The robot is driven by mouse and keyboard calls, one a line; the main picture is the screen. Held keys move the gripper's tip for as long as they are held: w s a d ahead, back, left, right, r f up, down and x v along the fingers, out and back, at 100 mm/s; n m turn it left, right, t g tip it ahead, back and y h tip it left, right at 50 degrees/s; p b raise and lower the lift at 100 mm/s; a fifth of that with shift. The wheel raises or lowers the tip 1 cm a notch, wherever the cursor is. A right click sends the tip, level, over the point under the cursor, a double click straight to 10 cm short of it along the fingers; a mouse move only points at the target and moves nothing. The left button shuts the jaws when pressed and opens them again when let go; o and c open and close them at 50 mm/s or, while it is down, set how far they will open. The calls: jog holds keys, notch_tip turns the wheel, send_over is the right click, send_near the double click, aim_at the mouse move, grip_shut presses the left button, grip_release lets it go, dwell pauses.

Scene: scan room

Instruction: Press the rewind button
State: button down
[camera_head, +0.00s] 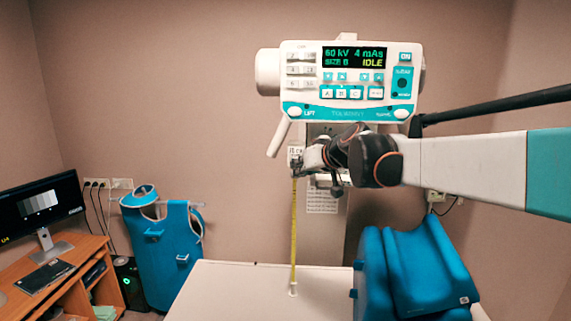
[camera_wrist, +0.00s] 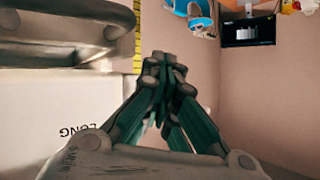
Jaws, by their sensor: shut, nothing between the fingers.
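A yellow tape (camera_head: 294,225) hangs straight down below the white control head, with a small pale end piece (camera_head: 293,290) over the table. My gripper (camera_head: 295,163) is at the tape's upper end, under the control head. Its fingers are shut with nothing between them; they also show closed in the wrist view (camera_wrist: 164,58). A strip of the yellow tape with dark marks (camera_wrist: 137,45) shows left of the fingers there, apart from them in the picture. I cannot make out a rewind button; the tape's top is hidden around my gripper.
The control head (camera_head: 351,80) has a lit display and several buttons just above my arm. A white table (camera_head: 235,285) lies below, with a blue cushion (camera_head: 415,270) at right. A blue apron (camera_head: 160,240) and a desk monitor (camera_head: 40,205) stand left.

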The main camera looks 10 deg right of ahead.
jog(key=shift+s+a, duration=0.25)
jog(key=shift+s, duration=0.55)
jog(key=s, duration=0.1)
jog(key=s+a, duration=0.1)
jog(key=s, duration=0.3)
jog(key=shift+a+p, duration=0.25)
jog(key=shift+p, duration=0.1)
